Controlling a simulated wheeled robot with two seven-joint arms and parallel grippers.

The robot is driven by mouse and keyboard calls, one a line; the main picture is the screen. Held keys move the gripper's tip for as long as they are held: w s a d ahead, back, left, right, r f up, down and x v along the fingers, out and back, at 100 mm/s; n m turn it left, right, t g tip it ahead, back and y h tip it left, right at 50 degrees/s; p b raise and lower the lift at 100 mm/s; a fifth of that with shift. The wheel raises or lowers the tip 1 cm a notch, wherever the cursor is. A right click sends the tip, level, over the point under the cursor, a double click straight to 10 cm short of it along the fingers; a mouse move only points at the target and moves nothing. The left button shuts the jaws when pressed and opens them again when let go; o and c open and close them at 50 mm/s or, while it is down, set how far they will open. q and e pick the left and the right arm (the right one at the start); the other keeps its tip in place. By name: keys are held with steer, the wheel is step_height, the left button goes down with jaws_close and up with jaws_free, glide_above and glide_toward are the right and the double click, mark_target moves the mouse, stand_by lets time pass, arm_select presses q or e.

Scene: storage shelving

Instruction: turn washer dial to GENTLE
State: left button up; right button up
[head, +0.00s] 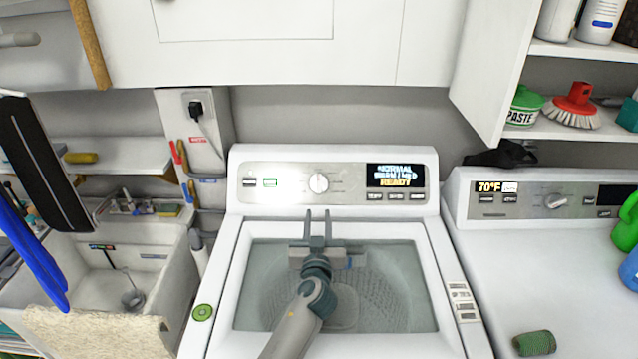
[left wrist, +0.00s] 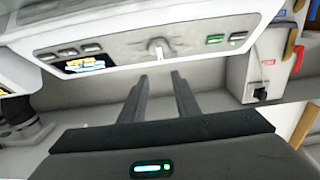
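The washer (head: 232,238) stands in the middle of the head view. Its round silver dial (head: 318,183) is at the centre of the control panel, and it also shows in the left wrist view (left wrist: 157,47). The washer display (head: 395,176) shows text, of which NORMAL and READY are legible. My left gripper (head: 317,213) is open and empty, its two fingers apart and pointing at the panel. The fingertips appear just below the dial in the head view and do not grip it. The left wrist view shows the panel upside down, with the fingertips (left wrist: 159,74) short of the dial. My right gripper is out of view.
A second machine with its own dial (head: 556,201) stands at the right. A utility sink (head: 150,262) is at the left. White cabinets (head: 300,65) hang above, and an open shelf (head: 575,130) holds a brush (head: 575,105) and a paste tub (head: 524,106).

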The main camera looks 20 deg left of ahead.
mark_target(319, 179)
arm_select(q)
steer(key=p+x, duration=0.3)
steer(key=x, duration=1)
steer(key=shift+w+a, duration=0.1)
steer(key=shift+w, duration=0.3)
steer(key=shift+x, duration=0.9)
steer(key=shift+c, duration=0.6)
jaws_close()
